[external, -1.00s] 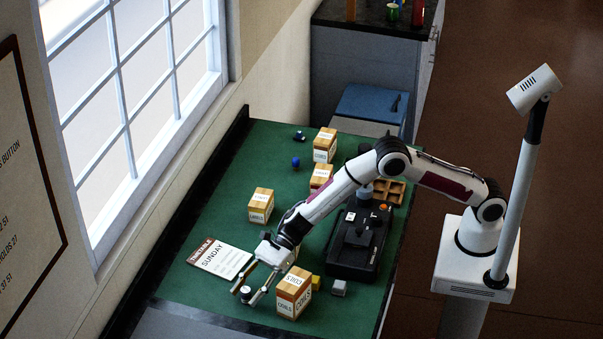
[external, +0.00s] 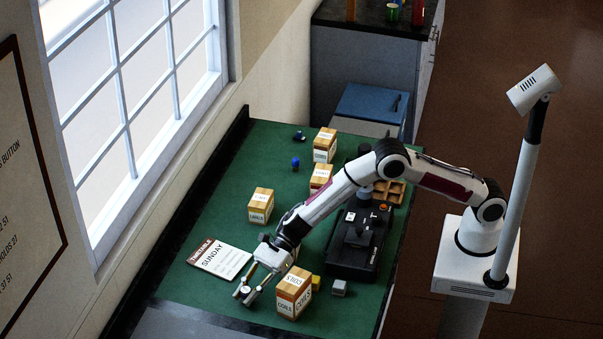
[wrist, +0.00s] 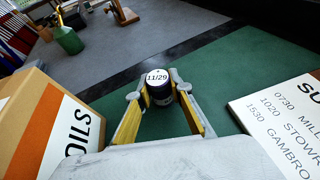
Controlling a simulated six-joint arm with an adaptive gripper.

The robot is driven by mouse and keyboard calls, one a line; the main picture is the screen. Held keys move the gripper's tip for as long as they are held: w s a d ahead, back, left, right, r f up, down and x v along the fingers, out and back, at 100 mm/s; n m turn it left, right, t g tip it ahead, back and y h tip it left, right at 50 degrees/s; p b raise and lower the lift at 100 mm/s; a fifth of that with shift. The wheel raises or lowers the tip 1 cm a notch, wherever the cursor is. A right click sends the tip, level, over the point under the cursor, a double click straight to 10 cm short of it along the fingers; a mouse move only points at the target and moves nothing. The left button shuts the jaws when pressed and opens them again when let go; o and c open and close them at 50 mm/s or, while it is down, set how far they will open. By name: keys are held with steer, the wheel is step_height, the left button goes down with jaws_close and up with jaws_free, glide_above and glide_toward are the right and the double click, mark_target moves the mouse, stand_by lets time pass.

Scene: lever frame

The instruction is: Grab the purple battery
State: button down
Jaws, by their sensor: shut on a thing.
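A short dark cylinder, the battery (wrist: 160,93), stands upright with a white top marked "11/29". Its side looks near black or dark blue-purple, so I cannot confirm the purple. My gripper (wrist: 159,98) has one yellow-sided finger on each side of it, with the pale tips against the body. In the external view my gripper (external: 243,298) is low over the near left part of the green table, shut on the battery (external: 246,290), whose pale top shows between the fingers. Its underside is hidden, so I cannot tell whether it touches the table.
A COILS box (external: 294,295) stands close to the right of my gripper. A SUNDAY sheet (external: 220,259) lies behind it. A yellow block (external: 316,283), a grey block (external: 339,288) and a black machine (external: 355,245) are farther right. The table's dark edge is near.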

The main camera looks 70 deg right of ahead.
mark_target(246, 288)
steer(key=shift+r, duration=0.15)
steer(key=r, duration=0.7)
steer(key=shift+d, duration=0.3)
steer(key=d, duration=1.7)
steer(key=shift+d+f, duration=0.15)
steer(key=shift+d, duration=0.05)
